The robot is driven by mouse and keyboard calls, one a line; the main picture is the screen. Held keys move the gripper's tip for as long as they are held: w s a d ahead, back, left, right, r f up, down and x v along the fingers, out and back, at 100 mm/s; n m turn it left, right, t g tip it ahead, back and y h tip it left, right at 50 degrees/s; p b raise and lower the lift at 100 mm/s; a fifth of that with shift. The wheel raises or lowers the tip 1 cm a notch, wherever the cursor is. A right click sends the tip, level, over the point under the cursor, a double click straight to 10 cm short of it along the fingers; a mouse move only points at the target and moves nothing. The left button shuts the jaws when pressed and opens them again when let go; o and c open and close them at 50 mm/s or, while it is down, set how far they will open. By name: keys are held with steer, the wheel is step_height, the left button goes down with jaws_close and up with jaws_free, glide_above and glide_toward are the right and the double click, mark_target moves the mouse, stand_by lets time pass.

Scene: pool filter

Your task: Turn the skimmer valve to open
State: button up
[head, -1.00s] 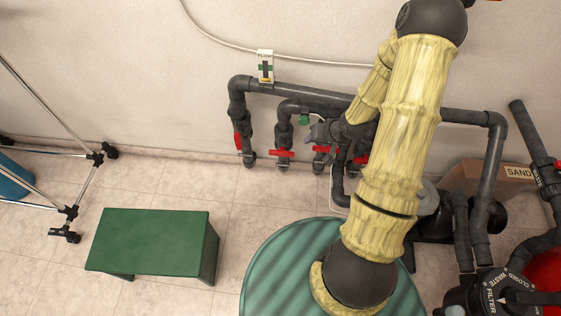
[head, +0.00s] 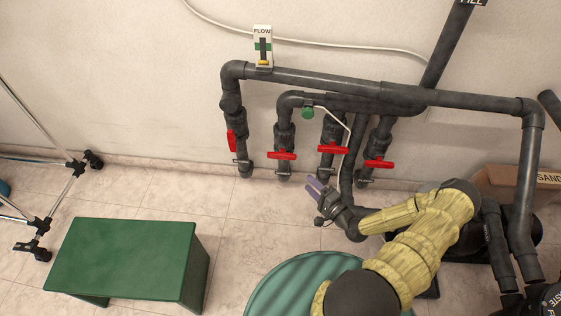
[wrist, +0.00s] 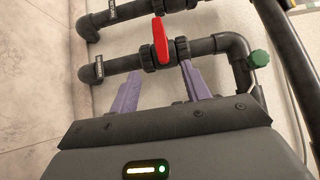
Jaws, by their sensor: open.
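Several valves with red handles sit on grey pipes along the wall. In the head view the leftmost handle (head: 231,140) lies along its pipe. The second (head: 281,155), third (head: 333,150) and rightmost (head: 378,163) handles lie across theirs. I cannot read which is the skimmer valve. My gripper (head: 318,190) has purple fingers and hangs in front of the pipes, below the third handle in the picture. In the wrist view my gripper (wrist: 158,85) is open and empty. A crosswise red handle (wrist: 161,40) shows beyond and between its fingers, apparently apart from them.
Small lettered tags (wrist: 99,67) mark the pipes. A green knob (head: 307,113) sits beside the second pipe's elbow. A flow gauge (head: 263,48) stands on the top pipe. A green bench (head: 120,257) is at the left, and a cardboard box (head: 512,183) at the right.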

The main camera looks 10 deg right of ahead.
mark_target(283, 158)
steer(key=shift+w, duration=0.1)
steer(key=b+x, duration=0.3)
steer(key=x, duration=1.4)
steer(key=shift+w+a+b, duration=0.1)
steer(key=shift+b, duration=0.2)
steer(key=c, duration=1)
